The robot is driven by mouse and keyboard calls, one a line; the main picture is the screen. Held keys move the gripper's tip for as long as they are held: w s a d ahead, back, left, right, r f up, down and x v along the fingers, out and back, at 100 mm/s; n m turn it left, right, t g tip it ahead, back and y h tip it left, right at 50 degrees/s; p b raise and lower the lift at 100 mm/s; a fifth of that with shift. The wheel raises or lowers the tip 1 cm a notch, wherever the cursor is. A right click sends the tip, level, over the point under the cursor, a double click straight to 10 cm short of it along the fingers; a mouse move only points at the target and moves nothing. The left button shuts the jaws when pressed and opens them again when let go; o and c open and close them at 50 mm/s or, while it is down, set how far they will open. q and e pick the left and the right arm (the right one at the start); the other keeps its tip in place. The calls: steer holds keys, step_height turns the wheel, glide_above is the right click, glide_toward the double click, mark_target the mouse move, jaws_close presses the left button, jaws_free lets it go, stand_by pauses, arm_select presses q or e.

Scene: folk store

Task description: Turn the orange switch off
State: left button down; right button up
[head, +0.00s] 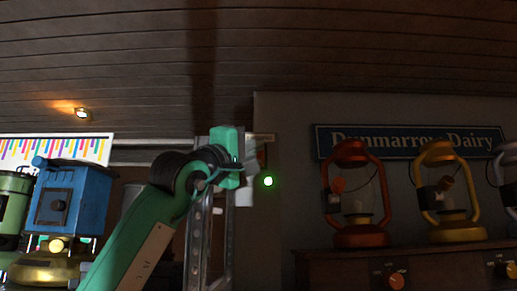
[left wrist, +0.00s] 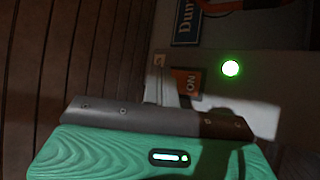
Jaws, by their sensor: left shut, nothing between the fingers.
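The orange switch (left wrist: 186,82) shows in the left wrist view on a pale wall box, with dark "ON" lettering on it. A round green light (left wrist: 230,68) glows to its right; it also shows in the head view (head: 268,181). My left gripper (head: 238,160) is raised close to the switch box in the head view and hides most of it. It is shut and empty. In the left wrist view its green body fills the lower part, with the switch just beyond it. I cannot tell whether the fingers touch the switch. My right gripper is in neither view.
A red lantern (head: 361,205) and a yellow lantern (head: 440,200) stand on a cabinet at the right, under a blue Dunmarrow Dairy sign (head: 410,142). A blue box-shaped machine (head: 75,195) stands at the left. A metal upright (head: 195,250) rises behind my left arm.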

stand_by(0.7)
arm_select(q)
steer(key=shift+w+r, duration=0.1)
steer(key=shift+w, duration=0.1)
steer(key=shift+w, duration=0.25)
steer(key=shift+w+p, duration=0.35)
steer(key=shift+p, duration=0.1)
stand_by(0.6)
steer(key=shift+s, duration=0.15)
steer(key=shift+s+b, duration=0.7)
steer(key=shift+b, duration=0.05)
